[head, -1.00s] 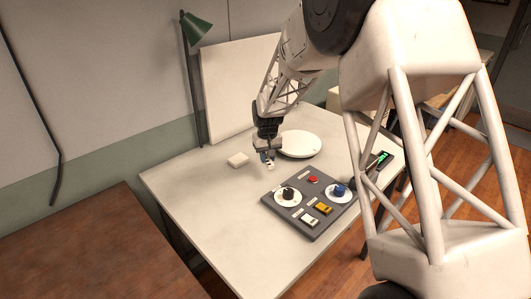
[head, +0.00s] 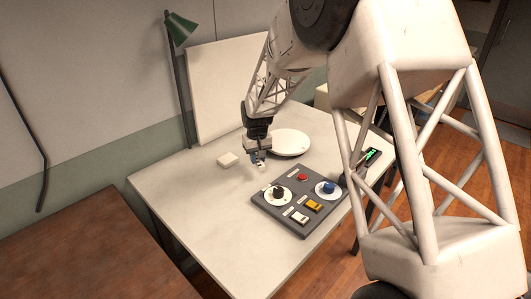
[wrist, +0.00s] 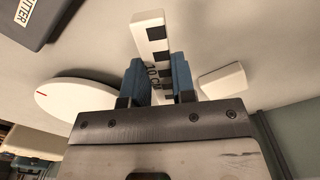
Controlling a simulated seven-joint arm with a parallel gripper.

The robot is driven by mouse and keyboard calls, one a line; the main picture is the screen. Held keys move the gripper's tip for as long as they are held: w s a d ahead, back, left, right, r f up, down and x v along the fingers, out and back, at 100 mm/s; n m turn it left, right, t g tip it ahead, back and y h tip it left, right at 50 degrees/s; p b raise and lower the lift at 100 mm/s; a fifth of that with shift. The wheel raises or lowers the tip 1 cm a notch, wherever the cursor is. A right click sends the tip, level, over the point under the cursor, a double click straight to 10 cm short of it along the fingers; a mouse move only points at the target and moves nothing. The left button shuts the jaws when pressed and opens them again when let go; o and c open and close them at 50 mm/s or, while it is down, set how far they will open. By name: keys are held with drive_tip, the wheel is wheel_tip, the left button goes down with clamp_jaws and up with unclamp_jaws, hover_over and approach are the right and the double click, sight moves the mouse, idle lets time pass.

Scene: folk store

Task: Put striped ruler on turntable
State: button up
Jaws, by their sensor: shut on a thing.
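The striped ruler (wrist: 151,38) is white with black blocks and small lettering. In the wrist view it stands out from between the two blue fingers of my gripper (wrist: 158,80), which is shut on it. In the head view my gripper (head: 258,160) is low over the white table, and the ruler is small and mostly hidden there. The turntable (head: 290,143) is a round white disc just behind and right of my gripper. In the wrist view the turntable (wrist: 85,100) lies left of the ruler, with a small red mark on it.
A grey control panel (head: 293,213) with dials, a red button and switches lies in front of the gripper. A small white block (head: 227,160) is to its left. A green lamp (head: 180,28) and a white board stand behind. The table's front left is clear.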

drive_tip(key=d+r+n, duration=0.1)
drive_tip(key=d, duration=0.3)
drive_tip(key=d+r+n, duration=0.1)
drive_tip(key=d+n, duration=0.1)
drive_tip(key=d, duration=0.3)
drive_tip(key=w+d+r+n, duration=0.1)
drive_tip(key=d+n, duration=0.1)
drive_tip(key=d, duration=0.3)
drive_tip(key=shift+r, duration=0.35)
drive_tip(key=shift+w, duration=0.1)
hover_over(288, 140)
drive_tip(key=shift+f, duration=0.8)
drive_tip(key=shift+f, duration=1.75)
drive_tip(key=shift+f, duration=0.1)
drive_tip(key=o, duration=0.9)
